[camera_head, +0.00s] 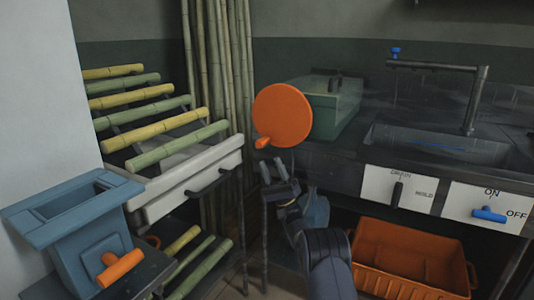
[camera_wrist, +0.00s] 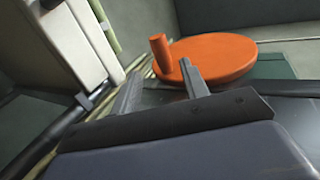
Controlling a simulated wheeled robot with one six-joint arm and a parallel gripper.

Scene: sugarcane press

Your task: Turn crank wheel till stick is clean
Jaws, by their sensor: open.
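The orange crank wheel (camera_head: 284,113) is a round disc on the side of the green press box (camera_head: 330,100). Its short orange handle (camera_head: 263,143) sticks out at the lower left of the disc. My gripper (camera_head: 273,165) is open and empty, just below the wheel and apart from it. In the wrist view the wheel (camera_wrist: 218,58) lies beyond my open fingers (camera_wrist: 160,80), with the handle (camera_wrist: 159,54) standing up at its left. Several yellow and green cane sticks (camera_head: 155,128) lie on the rack at left. I cannot make out a stick in the press.
A sink (camera_head: 440,145) with a tap (camera_head: 470,100) is set in the dark counter at right. Labelled levers (camera_head: 397,194) are on its front. An orange crate (camera_head: 410,262) sits below. A blue hopper (camera_head: 75,225) and a white drawer (camera_head: 190,180) stand at left.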

